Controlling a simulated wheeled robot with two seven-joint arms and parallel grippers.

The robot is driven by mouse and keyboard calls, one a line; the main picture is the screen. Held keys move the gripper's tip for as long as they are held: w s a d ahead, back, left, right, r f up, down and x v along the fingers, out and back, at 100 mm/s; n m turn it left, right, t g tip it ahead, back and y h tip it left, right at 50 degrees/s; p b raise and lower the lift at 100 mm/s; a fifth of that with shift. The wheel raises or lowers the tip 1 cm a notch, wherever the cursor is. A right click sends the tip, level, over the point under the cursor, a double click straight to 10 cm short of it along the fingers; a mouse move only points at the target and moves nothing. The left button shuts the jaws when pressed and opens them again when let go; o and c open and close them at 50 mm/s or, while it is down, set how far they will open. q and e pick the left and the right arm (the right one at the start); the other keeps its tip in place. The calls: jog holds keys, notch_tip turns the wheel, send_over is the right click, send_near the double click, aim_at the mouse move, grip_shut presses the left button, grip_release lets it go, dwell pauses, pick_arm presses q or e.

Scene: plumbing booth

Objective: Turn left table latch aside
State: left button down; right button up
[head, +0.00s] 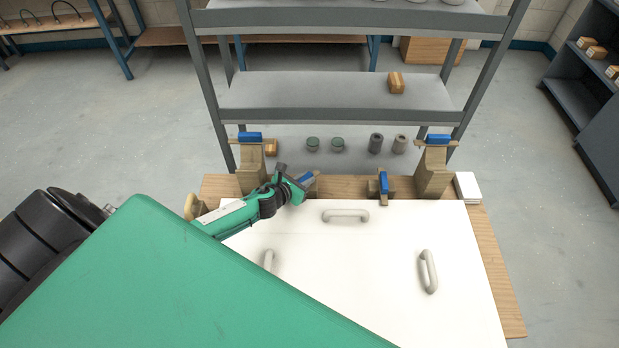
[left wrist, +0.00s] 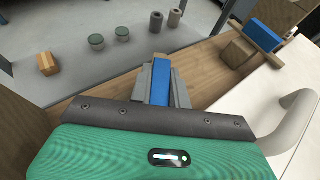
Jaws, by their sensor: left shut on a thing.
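The left table latch (head: 306,178), a wooden piece with a blue grip, is at the table's back edge by the white panel (head: 380,260). My left gripper (head: 299,184) reaches it from the left and covers part of it. In the left wrist view, the fingers (left wrist: 161,84) are shut on the latch's blue grip (left wrist: 161,80). The blue grip looks slanted in the head view. The right table latch (head: 383,183) stands straight across the panel's back edge; it also shows in the left wrist view (left wrist: 262,36). My right gripper is out of view.
Wooden blocks with blue-topped latches stand at the back left (head: 251,168) and back right (head: 434,168). White handles (head: 345,215) rise from the panel. A grey shelf (head: 340,95) stands behind the table. A white box (head: 468,186) sits at the right corner.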

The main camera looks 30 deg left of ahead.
aim_at(305, 178)
pick_arm(q)
jog(key=m+g+h+b, duration=0.1)
jog(key=m+h+b, duration=0.1)
jog(key=m+h, duration=0.1)
jog(key=shift+f, duration=0.1)
jog(key=shift+m+h, duration=0.3)
jog(key=shift+h, duration=0.2)
jog(key=shift+b, duration=0.3)
jog(key=c, duration=1.3)
grip_release()
jog(key=shift+r+p, duration=1.5)
jog(key=shift+r, duration=8.65)
jog(key=shift+c, duration=0.3)
